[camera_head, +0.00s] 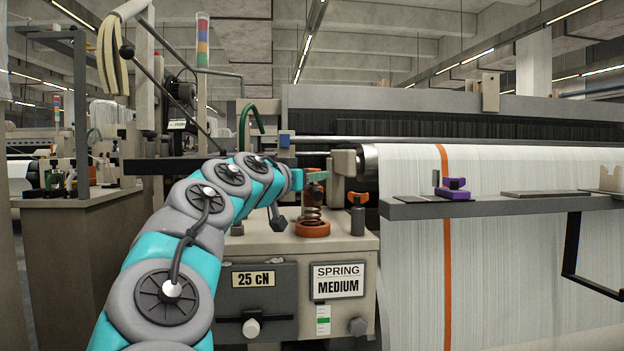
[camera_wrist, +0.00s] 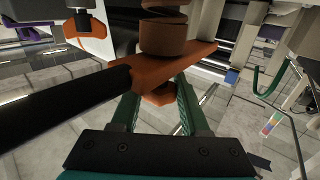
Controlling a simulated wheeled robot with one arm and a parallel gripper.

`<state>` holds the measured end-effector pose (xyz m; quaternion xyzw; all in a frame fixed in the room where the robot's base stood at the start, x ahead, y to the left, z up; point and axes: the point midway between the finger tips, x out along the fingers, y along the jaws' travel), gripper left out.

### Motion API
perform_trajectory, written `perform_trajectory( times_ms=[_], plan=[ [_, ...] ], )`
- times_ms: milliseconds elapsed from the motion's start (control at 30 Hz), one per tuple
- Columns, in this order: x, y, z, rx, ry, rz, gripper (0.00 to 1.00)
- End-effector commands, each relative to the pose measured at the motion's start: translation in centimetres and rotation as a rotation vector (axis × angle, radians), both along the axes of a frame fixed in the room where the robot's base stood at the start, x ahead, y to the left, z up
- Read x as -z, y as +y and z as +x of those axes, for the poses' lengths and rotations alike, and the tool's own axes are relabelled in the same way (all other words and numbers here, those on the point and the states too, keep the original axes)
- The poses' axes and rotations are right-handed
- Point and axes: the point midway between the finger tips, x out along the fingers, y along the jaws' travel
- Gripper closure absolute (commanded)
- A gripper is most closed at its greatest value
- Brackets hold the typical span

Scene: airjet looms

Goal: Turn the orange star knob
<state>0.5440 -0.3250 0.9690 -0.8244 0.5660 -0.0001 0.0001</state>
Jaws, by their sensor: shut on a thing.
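The orange star knob (camera_wrist: 175,66) is at the middle of the wrist view, with a broad flat arm and a smaller orange part between my fingers. My gripper (camera_wrist: 158,98) has its two green fingers on either side of it and is shut on it. In the head view my gripper (camera_head: 312,177) is at the top of a coil spring post, and my fingers and arm hide most of the knob. The brown coil spring (camera_head: 312,212) stands upright below on an orange round base (camera_head: 313,229).
A smaller orange knob (camera_head: 357,198) on a dark post stands just right of the spring. The loom's box carries a "25 cN" label (camera_head: 253,279) and a "SPRING MEDIUM" sign (camera_head: 338,282). A shelf (camera_head: 520,205) with a purple item (camera_head: 454,190) juts out at right.

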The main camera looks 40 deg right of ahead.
Motion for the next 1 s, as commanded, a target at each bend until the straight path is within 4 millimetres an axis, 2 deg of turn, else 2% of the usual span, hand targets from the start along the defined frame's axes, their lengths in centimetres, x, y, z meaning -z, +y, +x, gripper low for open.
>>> perform_trajectory(
  times_ms=[167,200,433,733,1000],
  plan=[
    [-0.2,0.1,0.1,-0.002,-0.001,-0.004,1.00],
    [-0.2,0.1,0.1,-0.002,-0.001,-0.003,0.52],
    [-0.1,0.1,0.0,0.000,-0.001,-0.002,0.26],
    [-0.1,0.3,0.0,0.000,0.000,-0.001,0.25],
    [0.0,3.8,-1.4,0.000,0.001,-0.001,0.25]
  ],
)
